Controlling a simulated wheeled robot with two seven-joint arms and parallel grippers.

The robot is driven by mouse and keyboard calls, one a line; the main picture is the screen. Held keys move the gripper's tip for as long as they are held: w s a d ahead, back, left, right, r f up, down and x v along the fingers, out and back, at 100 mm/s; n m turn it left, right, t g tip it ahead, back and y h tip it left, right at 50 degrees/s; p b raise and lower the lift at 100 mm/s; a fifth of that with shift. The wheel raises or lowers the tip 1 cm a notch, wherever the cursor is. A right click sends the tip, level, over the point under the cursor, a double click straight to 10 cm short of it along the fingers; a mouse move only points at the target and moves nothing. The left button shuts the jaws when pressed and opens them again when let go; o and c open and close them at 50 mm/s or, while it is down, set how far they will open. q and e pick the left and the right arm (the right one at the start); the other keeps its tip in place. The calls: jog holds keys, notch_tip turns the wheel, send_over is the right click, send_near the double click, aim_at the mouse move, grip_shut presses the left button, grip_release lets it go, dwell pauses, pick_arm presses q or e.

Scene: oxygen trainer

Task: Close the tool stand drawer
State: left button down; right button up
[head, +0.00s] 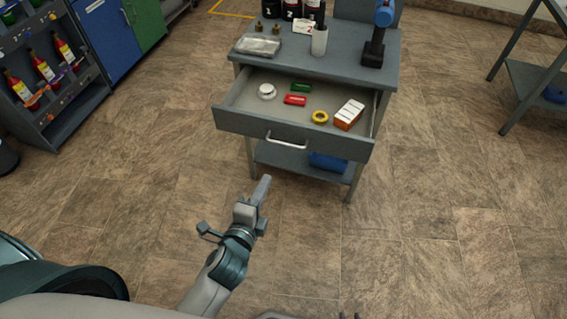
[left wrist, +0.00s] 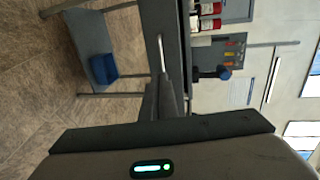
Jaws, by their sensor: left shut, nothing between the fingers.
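The tool stand (head: 340,62) is grey, with its drawer (head: 290,133) pulled well out. The drawer front has a pale bar handle (head: 287,143). Inside lie a white roll (head: 266,91), a green item (head: 301,87), a red item (head: 295,100), a yellow ring (head: 320,117) and an orange-and-white box (head: 349,114). My left gripper (head: 264,184) is shut and empty, in front of and below the drawer front, apart from it. The left wrist view, turned sideways, shows the handle (left wrist: 163,54) beyond the fingers (left wrist: 161,97). Only grey bits at the head view's bottom edge may be my right gripper (head: 278,316).
On the stand's top are a blue cordless tool (head: 380,32), a cup (head: 319,41), a wrapped packet (head: 258,46) and dark containers. A blue item (head: 328,161) lies on its lower shelf. A bottle rack (head: 50,75) stands left, another table (head: 535,85) right. Floor before the drawer is clear.

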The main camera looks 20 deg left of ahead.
aim_at(283, 144)
pick_arm(q)
jog(key=shift+w+a+r, duration=0.1)
dwell(0.3)
